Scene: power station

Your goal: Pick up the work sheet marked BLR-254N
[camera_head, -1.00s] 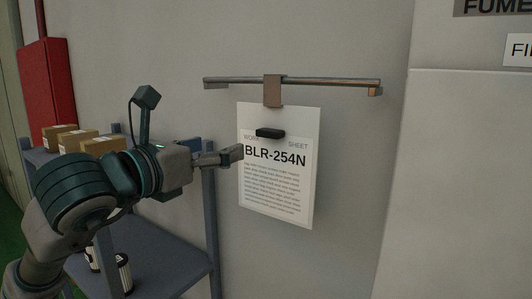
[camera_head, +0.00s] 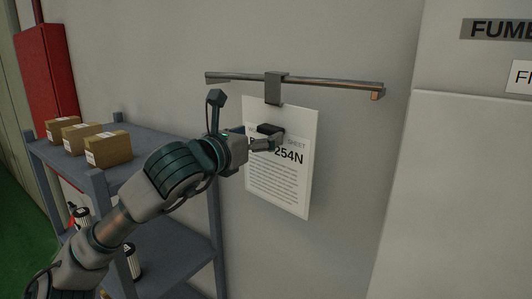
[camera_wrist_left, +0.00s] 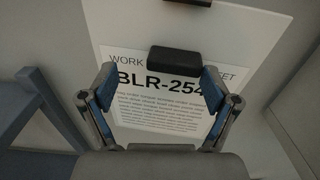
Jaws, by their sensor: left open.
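The white work sheet (camera_head: 290,180) hangs from a metal clip (camera_head: 275,88) on a wall rail. Its upper part bears a small black block (camera_head: 269,130). In the head view my gripper covers part of the printed code; in the left wrist view the sheet (camera_wrist_left: 220,35) reads "BLR-254", its last letter hidden behind a finger. My left gripper (camera_head: 272,144) is open in front of the sheet, just by the block. In the left wrist view its fingertips stand on either side of the block (camera_wrist_left: 174,61), with gaps. My right gripper is not in view.
The metal rail (camera_head: 330,87) runs along the wall above the sheet. A blue-grey shelf (camera_head: 185,150) with several cardboard boxes (camera_head: 108,149) stands at the left. A red cabinet (camera_head: 47,70) is behind it. A pale cabinet (camera_head: 470,180) stands at the right.

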